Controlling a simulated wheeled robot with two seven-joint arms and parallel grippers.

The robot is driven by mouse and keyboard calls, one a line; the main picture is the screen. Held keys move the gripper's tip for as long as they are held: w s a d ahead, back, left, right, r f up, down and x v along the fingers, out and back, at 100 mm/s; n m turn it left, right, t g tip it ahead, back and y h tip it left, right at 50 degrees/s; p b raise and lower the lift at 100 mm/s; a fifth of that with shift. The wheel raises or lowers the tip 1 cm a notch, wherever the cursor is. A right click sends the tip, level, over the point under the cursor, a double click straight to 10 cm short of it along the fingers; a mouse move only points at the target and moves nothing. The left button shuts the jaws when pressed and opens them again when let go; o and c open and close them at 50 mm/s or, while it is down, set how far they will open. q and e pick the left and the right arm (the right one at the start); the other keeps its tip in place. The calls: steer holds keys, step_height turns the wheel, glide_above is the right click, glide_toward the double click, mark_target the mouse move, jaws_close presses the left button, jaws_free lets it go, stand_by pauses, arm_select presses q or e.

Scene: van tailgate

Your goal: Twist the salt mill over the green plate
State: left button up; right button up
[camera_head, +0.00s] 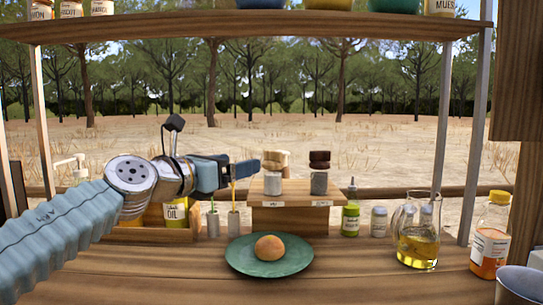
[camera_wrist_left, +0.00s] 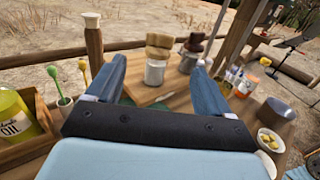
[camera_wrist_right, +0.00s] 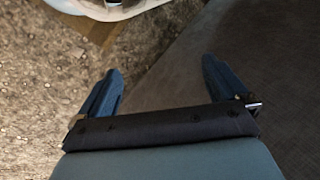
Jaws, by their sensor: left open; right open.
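Two mills stand upright on a small wooden stand (camera_head: 295,222). The pale-topped mill (camera_head: 273,184), apparently the salt mill, is on the left, and the dark-topped mill (camera_head: 319,184) is on the right. The green plate (camera_head: 240,262) lies in front of the stand with a round bun (camera_head: 269,248) on it. My left gripper (camera_head: 256,167) is open and empty, just left of the pale mill. In the left wrist view the pale mill (camera_wrist_left: 156,70) shows beyond and between its fingers (camera_wrist_left: 158,76). My right gripper (camera_wrist_right: 160,68) is open and empty, away from the mills.
Left of the stand are utensils in holders (camera_head: 233,222) and a crate with an oil tin (camera_head: 177,213). To the right stand a green bottle (camera_head: 350,220), a small jar (camera_head: 379,222), an oil jug (camera_head: 416,248) and an orange bottle (camera_head: 489,248). A shelf (camera_head: 250,23) crosses above.

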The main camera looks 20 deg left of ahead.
mark_target(270, 156)
arm_select(q)
steer(key=x, duration=1.3)
steer(key=c, duration=1)
steer(key=shift+o, duration=0.2)
steer(key=shift+f, duration=0.1)
steer(key=shift+f+m+g+h+b, duration=0.1)
steer(key=shift+m+g+h+b, duration=0.3)
steer(key=shift+m+h+b, duration=0.6)
steer(key=m+g+h+p, duration=0.1)
steer(key=h, duration=0.1)
steer(key=m+g+h+p, duration=0.1)
steer(key=h, duration=0.1)
steer(key=shift+w+a+r, duration=0.1)
steer(key=shift+r, duration=0.1)
steer(key=shift+f+m+g+h, duration=0.1)
steer(key=shift+m+g+h, duration=1.55)
steer(key=shift+h, duration=0.25)
